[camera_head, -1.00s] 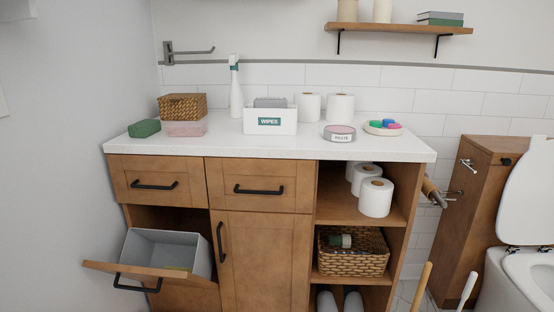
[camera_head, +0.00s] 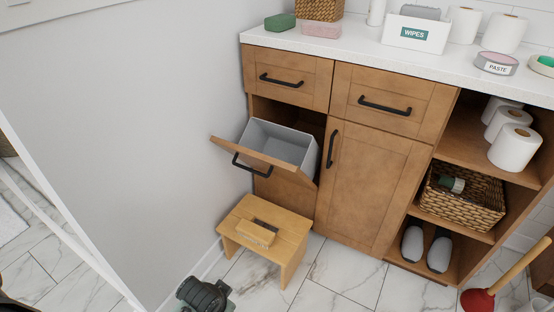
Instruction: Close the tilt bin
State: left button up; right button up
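The tilt bin's wooden front (camera_head: 265,162) is tipped outward at the lower left of the vanity, with its top edge leaning out. Its black bar handle (camera_head: 252,164) is on the outer face. The grey inner bin (camera_head: 282,143) shows behind the front, and the opening above it is dark. A dark mechanical part that looks like my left gripper (camera_head: 205,295) shows at the bottom edge, below and apart from the bin. Its fingers cannot be made out. My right gripper is not in view.
A wooden step stool (camera_head: 280,232) with a brush (camera_head: 256,233) on it stands on the floor just below the bin. A wall (camera_head: 120,130) is close on the left. A plunger (camera_head: 478,299) stands at the lower right. Marble floor is clear before the cabinet door (camera_head: 372,190).

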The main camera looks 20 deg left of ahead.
aim_at(262, 141)
jog(key=k+l+u, duration=0.1)
jog(key=u, duration=0.3)
jog(key=k+u, duration=0.2)
jog(key=u, duration=0.25)
